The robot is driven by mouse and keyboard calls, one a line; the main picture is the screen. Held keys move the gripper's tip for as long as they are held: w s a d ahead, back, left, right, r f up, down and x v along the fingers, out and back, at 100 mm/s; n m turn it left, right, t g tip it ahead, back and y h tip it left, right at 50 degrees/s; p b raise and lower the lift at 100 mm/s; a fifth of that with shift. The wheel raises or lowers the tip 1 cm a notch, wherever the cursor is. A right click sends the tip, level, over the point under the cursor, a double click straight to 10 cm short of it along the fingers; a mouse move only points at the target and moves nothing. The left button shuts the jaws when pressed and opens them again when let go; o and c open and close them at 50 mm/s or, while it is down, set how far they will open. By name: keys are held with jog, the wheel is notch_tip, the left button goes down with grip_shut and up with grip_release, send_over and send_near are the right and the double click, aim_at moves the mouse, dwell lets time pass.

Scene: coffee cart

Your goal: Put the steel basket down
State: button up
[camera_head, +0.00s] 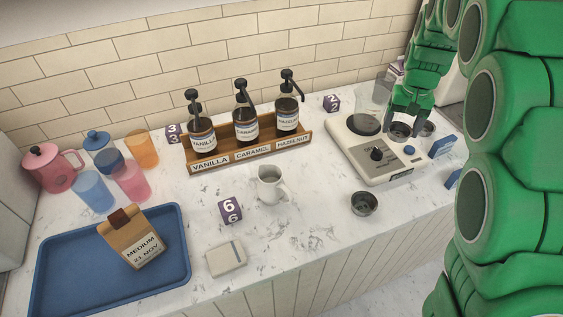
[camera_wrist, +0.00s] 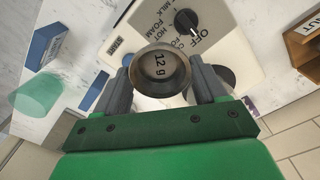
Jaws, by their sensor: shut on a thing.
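The steel basket (camera_wrist: 160,72) is a small round metal cup marked "12 g". It sits between the two fingers of my gripper (camera_wrist: 161,84), which is shut on it, in the wrist view. In the head view my gripper (camera_head: 404,116) points down at the right rear, with the basket (camera_head: 399,132) at its fingertips over the right part of the white milk frother (camera_head: 378,172). I cannot tell whether the basket touches the frother. A similar dark metal basket (camera_head: 364,203) stands on the counter in front of the frother.
A frother dial (camera_head: 376,153) and blue blocks (camera_head: 441,146) are close to my gripper. A white jug (camera_head: 270,184), a syrup rack (camera_head: 250,154) and a blue tray (camera_head: 60,270) stand further left. Bare marble (camera_head: 310,225) lies between the jug and the counter's front edge.

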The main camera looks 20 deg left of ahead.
jog(key=s+a, duration=0.1)
jog(key=a, duration=0.2)
jog(key=s+a+n, duration=0.1)
jog(key=s+a, duration=0.1)
jog(key=a, duration=0.1)
jog(key=s+a+f+n, duration=0.1)
jog(key=s+a, duration=0.1)
jog(key=a, duration=0.1)
jog(key=shift+s+a, duration=0.15)
jog(key=shift+a, duration=0.1)
jog(key=s+a+f+n, duration=0.1)
jog(key=s+a+n, duration=0.3)
jog(key=a, duration=0.5)
jog(key=s+a+n, duration=0.1)
jog(key=s+a, duration=0.5)
jog(key=a, duration=0.2)
jog(key=shift+a+f, duration=0.1)
jog(key=shift+f, duration=4.05)
jog(key=shift+f, duration=0.1)
jog(key=o, duration=1)
jog(key=shift+o, duration=0.2)
